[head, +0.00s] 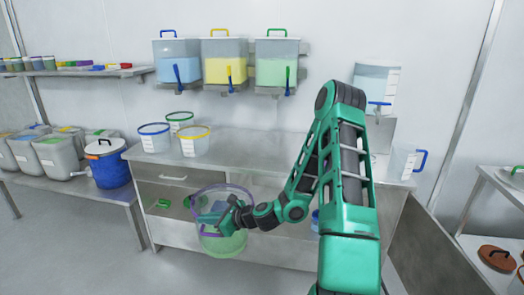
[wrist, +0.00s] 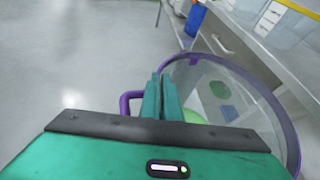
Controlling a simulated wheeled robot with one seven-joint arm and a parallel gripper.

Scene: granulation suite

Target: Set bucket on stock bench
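A clear bucket with a purple rim (head: 225,188) and a pale green lower part is in front of the steel bench (head: 255,142), with its rim below the bench top. It looks held off the floor and roughly upright. In the wrist view, my gripper's fingers (wrist: 160,97) are close together at the purple handle (wrist: 126,100), beside the purple rim (wrist: 240,72). The exact grip on the handle is partly hidden by the fingers. The pictures do not mark which bench is the stock bench.
Buckets with blue (head: 154,130), green (head: 180,116) and yellow (head: 195,132) rims stand on the bench's left part. The bench's middle top is clear. A blue drum (head: 107,165) and grey bins (head: 62,155) fill a low left bench (head: 75,186). A steel rack (head: 490,200) stands right.

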